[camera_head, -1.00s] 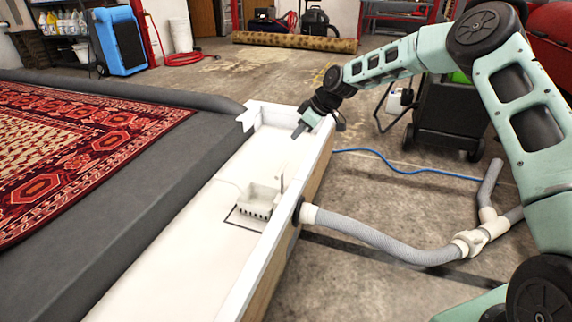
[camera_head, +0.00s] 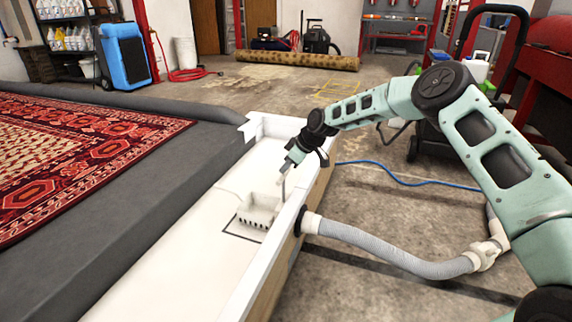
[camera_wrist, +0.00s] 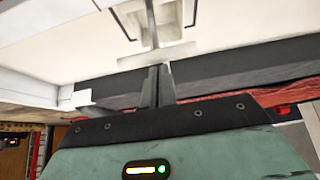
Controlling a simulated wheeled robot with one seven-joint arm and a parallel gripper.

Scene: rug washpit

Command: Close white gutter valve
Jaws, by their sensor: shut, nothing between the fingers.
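The white gutter (camera_head: 170,262) runs lengthwise beside the dark mat. A small white box with a slotted front (camera_head: 259,212) sits in it, near the right wall. A thin upright grey rod (camera_head: 284,190) stands at the box's right side; it also shows in the wrist view (camera_wrist: 151,18). I cannot tell for certain which part is the valve's handle. My gripper (camera_head: 288,167) is shut and empty, pointing down over the gutter, just above the rod. In the wrist view its fingers (camera_wrist: 157,82) point toward the white box (camera_wrist: 160,45); whether they touch the rod is unclear.
The gutter's raised right wall (camera_head: 277,255) lies close to my gripper. A grey hose (camera_head: 375,240) leaves this wall and crosses the floor. A red patterned rug (camera_head: 85,160) lies on the dark mat at left. A blue hose (camera_head: 400,180) lies on the floor at right.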

